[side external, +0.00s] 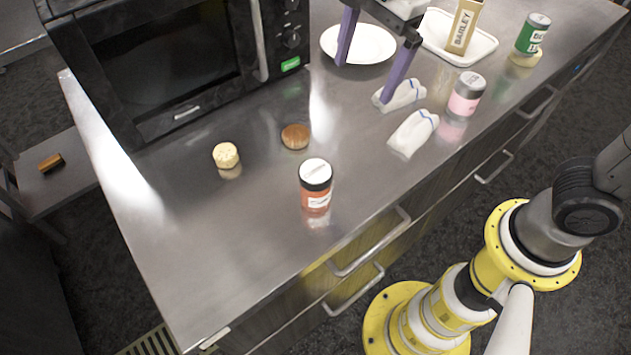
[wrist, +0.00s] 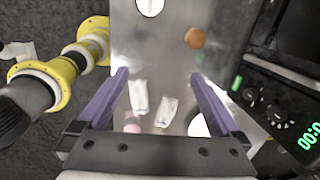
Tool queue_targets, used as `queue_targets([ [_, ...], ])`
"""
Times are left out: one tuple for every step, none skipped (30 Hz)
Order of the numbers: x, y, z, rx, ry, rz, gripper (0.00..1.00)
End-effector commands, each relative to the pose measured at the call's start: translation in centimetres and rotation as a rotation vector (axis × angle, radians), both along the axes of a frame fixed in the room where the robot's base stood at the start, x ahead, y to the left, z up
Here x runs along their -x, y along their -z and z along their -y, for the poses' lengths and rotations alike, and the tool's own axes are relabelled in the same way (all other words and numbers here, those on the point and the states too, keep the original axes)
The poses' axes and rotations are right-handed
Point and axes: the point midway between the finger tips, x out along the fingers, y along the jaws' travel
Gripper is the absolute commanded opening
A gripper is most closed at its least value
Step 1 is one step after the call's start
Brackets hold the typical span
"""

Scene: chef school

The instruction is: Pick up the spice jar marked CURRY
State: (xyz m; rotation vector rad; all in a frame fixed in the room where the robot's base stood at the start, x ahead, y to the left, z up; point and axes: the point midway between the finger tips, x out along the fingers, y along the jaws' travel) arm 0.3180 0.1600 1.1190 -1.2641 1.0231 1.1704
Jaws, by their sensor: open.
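A jar with orange-red contents, a black collar and a white lid (side external: 316,188) stands upright near the counter's front edge in the side view. Its label is too small to read, so I cannot confirm it says CURRY. A white round top, apparently this jar's lid (wrist: 150,6), shows at the top edge of the wrist view. A pink jar with a grey lid (side external: 466,96) stands further right; its label is also unreadable. My gripper (side external: 363,82) is open and empty above the counter, near the plate and cloths. Its two purple fingers (wrist: 160,75) are spread in the wrist view.
A plate (side external: 359,53), a tray (side external: 488,48) with a BARLEY box (side external: 463,27), and a green can (side external: 532,36) stand behind. A microwave (side external: 180,65), brown disc (side external: 295,137) and pale round item (side external: 226,156) are left.

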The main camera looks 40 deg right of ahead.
Motion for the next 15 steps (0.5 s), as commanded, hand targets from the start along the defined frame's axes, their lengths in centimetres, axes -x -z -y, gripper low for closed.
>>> queue_targets([
  [-0.4, 1.4, -2.3, 0.014, -0.022, -0.036, 1.0],
  [-0.6, 2.0, -3.5, 0.022, -0.036, -0.052, 1.0],
  [-0.6, 3.0, -4.9, 0.033, -0.064, -0.07, 1.0],
  [-0.6, 3.6, -5.8, 0.042, -0.086, -0.082, 1.0],
  [-0.5, 4.3, -6.6, 0.051, -0.105, -0.094, 1.0],
  [-0.2, 5.1, -7.5, 0.061, -0.128, -0.107, 1.0],
  [0.0, 5.7, -8.0, 0.07, -0.142, -0.119, 1.0],
  [0.3, 6.1, -8.4, 0.077, -0.155, -0.129, 1.0],
  [0.6, 6.6, -8.9, 0.085, -0.169, -0.14, 1.0],
  [0.8, 6.8, -9.1, 0.087, -0.176, -0.141, 1.0],
  [0.9, 7.0, -9.2, 0.088, -0.181, -0.143, 1.0],
  [1.0, 7.2, -9.3, 0.089, -0.184, -0.142, 1.0],
  [1.0, 7.5, -9.3, 0.089, -0.185, -0.142, 1.0],
  [1.1, 7.9, -9.3, 0.089, -0.185, -0.142, 1.0],
  [1.1, 8.5, -9.2, 0.09, -0.185, -0.144, 1.0],
])
